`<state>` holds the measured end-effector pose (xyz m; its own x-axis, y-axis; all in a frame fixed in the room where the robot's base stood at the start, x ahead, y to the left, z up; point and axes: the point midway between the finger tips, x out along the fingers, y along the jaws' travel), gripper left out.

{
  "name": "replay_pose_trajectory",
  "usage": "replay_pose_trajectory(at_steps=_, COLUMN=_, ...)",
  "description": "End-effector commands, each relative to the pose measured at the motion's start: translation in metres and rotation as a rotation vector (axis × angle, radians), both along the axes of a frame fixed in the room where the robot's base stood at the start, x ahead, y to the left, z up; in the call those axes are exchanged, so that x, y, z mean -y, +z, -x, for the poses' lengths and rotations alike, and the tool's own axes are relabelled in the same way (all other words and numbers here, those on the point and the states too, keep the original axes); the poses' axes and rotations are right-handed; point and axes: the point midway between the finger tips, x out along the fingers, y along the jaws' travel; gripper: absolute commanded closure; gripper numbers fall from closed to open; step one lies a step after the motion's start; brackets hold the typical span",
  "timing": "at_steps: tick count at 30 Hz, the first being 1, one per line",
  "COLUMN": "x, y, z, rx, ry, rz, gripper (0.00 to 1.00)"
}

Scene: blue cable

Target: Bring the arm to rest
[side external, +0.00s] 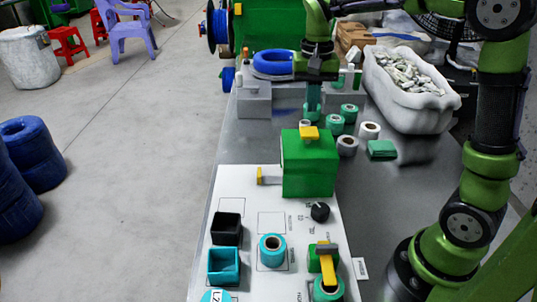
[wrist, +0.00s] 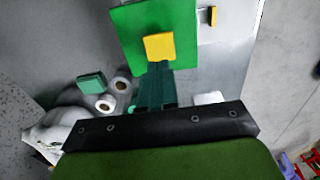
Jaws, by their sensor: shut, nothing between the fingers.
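My gripper (side external: 312,106) points down over the far part of the grey table in the side external view, beyond the green box. Its green fingers are together, with nothing seen between them. In the wrist view my gripper (wrist: 160,70) shows as two dark green fingers side by side, their tips overlapping the yellow block's edge in the picture. A coil of blue cable (side external: 272,64) lies left of my gripper, on or by a grey block. I cannot tell whether the fingertips touch the table.
A green box (side external: 308,172) with yellow parts stands on the white board (side external: 262,190). Tape rolls (side external: 369,131) and a green block (side external: 382,149) sit near my gripper. A white sack-like bin (side external: 408,105) stands to the right. Table between block and board is clear.

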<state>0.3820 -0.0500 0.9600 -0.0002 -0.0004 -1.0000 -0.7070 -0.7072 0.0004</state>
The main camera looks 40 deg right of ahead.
Motion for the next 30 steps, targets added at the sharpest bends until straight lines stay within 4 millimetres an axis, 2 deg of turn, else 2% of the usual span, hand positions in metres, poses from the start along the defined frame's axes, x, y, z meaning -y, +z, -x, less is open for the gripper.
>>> replay_pose_trajectory(at_steps=4, x=0.001, y=-0.001, z=-0.003, rx=0.013, ry=0.02, rz=0.005, gripper=1.0)
replay_pose_trajectory(at_steps=8, x=-0.005, y=-0.013, z=0.004, rx=0.045, ry=0.091, rz=-0.01, gripper=1.0)
replay_pose_trajectory(at_steps=14, x=-0.033, y=-0.005, z=0.045, rx=0.223, ry=0.238, rz=-0.042, gripper=1.0)
replay_pose_trajectory(at_steps=18, x=-0.054, y=0.002, z=0.081, rx=0.374, ry=0.323, rz=-0.05, gripper=1.0)
replay_pose_trajectory(at_steps=24, x=-0.075, y=0.004, z=0.126, rx=0.558, ry=0.397, rz=-0.045, gripper=1.0)
replay_pose_trajectory(at_steps=30, x=-0.082, y=0.01, z=0.146, rx=0.639, ry=0.413, rz=-0.041, gripper=1.0)
